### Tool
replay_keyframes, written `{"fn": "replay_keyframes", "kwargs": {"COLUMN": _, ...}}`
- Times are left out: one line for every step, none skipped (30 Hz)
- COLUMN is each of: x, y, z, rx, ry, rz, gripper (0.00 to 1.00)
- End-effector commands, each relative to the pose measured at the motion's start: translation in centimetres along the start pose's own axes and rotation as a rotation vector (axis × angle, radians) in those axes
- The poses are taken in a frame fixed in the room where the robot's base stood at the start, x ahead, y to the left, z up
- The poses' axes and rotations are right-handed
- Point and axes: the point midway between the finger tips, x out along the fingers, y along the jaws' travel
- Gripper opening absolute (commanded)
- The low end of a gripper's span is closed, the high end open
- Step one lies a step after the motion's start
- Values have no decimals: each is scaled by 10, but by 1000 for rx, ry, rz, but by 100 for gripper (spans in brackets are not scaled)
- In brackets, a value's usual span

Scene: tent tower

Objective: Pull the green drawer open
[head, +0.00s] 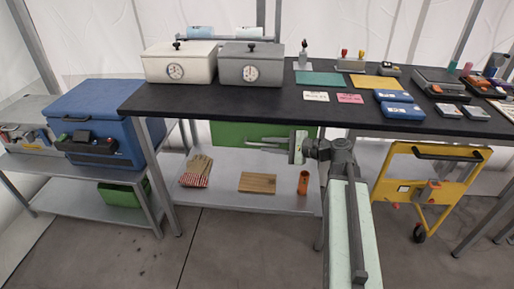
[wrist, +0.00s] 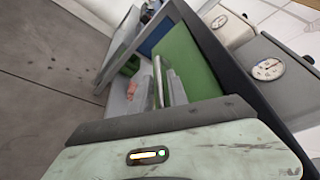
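The green drawer (head: 228,133) hangs under the black table top, and its front looks closed or nearly so. Its green face also shows in the wrist view (wrist: 188,60). My gripper (head: 252,142) is in front of the drawer's right part, with its two grey fingers pointing left across the face. The fingers (wrist: 164,75) look a little apart, with nothing seen between them. I cannot make out the drawer's handle, and I cannot tell whether the fingers touch the drawer.
The black table (head: 230,100) carries two lidded boxes, a white one (head: 178,66) and a grey one (head: 250,68). On the shelf below are gloves (head: 196,171), a wooden board (head: 257,182) and an orange cup (head: 303,183). A yellow cart (head: 430,175) stands right. The floor in front is clear.

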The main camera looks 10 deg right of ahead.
Motion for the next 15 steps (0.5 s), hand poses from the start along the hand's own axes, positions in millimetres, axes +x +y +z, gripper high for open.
{"fn": "replay_keyframes", "kwargs": {"x": 12, "y": 2, "z": -1, "rx": -1, "ry": -2, "rz": 2, "gripper": 20}}
{"fn": "replay_keyframes", "kwargs": {"x": 17, "y": 2, "z": -1, "rx": -1, "ry": -2, "rz": 2, "gripper": 20}}
{"fn": "replay_keyframes", "kwargs": {"x": 24, "y": 2, "z": -1, "rx": -1, "ry": -2, "rz": 2, "gripper": 20}}
{"fn": "replay_keyframes", "kwargs": {"x": 28, "y": 2, "z": -1, "rx": -1, "ry": -2, "rz": 2, "gripper": 20}}
{"fn": "replay_keyframes", "kwargs": {"x": 32, "y": 2, "z": -1, "rx": -1, "ry": -2, "rz": 2, "gripper": 20}}
{"fn": "replay_keyframes", "kwargs": {"x": 36, "y": 1, "z": -1, "rx": 0, "ry": -1, "rz": 2, "gripper": 20}}
{"fn": "replay_keyframes", "kwargs": {"x": 38, "y": 1, "z": -1, "rx": 0, "ry": -1, "rz": 1, "gripper": 20}}
{"fn": "replay_keyframes", "kwargs": {"x": 40, "y": 1, "z": 0, "rx": 0, "ry": -1, "rz": 1, "gripper": 20}}
{"fn": "replay_keyframes", "kwargs": {"x": 42, "y": 1, "z": 0, "rx": 0, "ry": -1, "rz": 1, "gripper": 20}}
{"fn": "replay_keyframes", "kwargs": {"x": 43, "y": 1, "z": 0, "rx": 0, "ry": 0, "rz": 1, "gripper": 20}}
{"fn": "replay_keyframes", "kwargs": {"x": 44, "y": 1, "z": 0, "rx": 0, "ry": 0, "rz": 1, "gripper": 20}}
{"fn": "replay_keyframes", "kwargs": {"x": 44, "y": 1, "z": 0, "rx": 0, "ry": 0, "rz": 1, "gripper": 20}}
{"fn": "replay_keyframes", "kwargs": {"x": 44, "y": 1, "z": 0, "rx": 0, "ry": 0, "rz": 1, "gripper": 20}}
{"fn": "replay_keyframes", "kwargs": {"x": 44, "y": 1, "z": 0, "rx": 0, "ry": 0, "rz": 1, "gripper": 20}}
{"fn": "replay_keyframes", "kwargs": {"x": 44, "y": 1, "z": 0, "rx": -1, "ry": 0, "rz": 1, "gripper": 20}}
